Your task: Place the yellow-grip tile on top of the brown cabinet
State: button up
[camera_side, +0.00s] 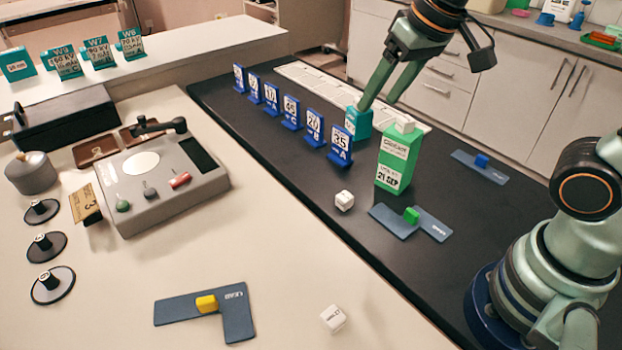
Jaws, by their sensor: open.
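The yellow-grip tile (238,318) is a flat blue-grey L-shaped plate marked LEAD, with a yellow block grip (206,304) on it. It lies on the pale tabletop at the front, apart from my gripper. My gripper (376,102) is open at the upper middle, over the far part of the black mat, fingers pointing down. One fingertip is at the top of a small teal block (358,122); I cannot tell whether they touch. I cannot make out a brown cabinet for certain.
A green carton (397,163), a green-grip tile (393,222) and a blue-grip tile (494,172) are on the black mat. Several blue number signs (290,112) stand in a row. A grey control box (160,178) and white cubes (333,318) are nearby.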

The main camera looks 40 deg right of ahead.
jog(key=s+d+f+t, duration=0.1)
jog(key=s+d, duration=0.2)
jog(key=d, duration=0.2)
jog(key=shift+s+f+n+h, duration=0.2)
jog(key=shift+f+n+h, duration=0.1)
jog(key=shift+n, duration=0.1)
jog(key=shift+a, duration=0.1)
dwell(0.8)
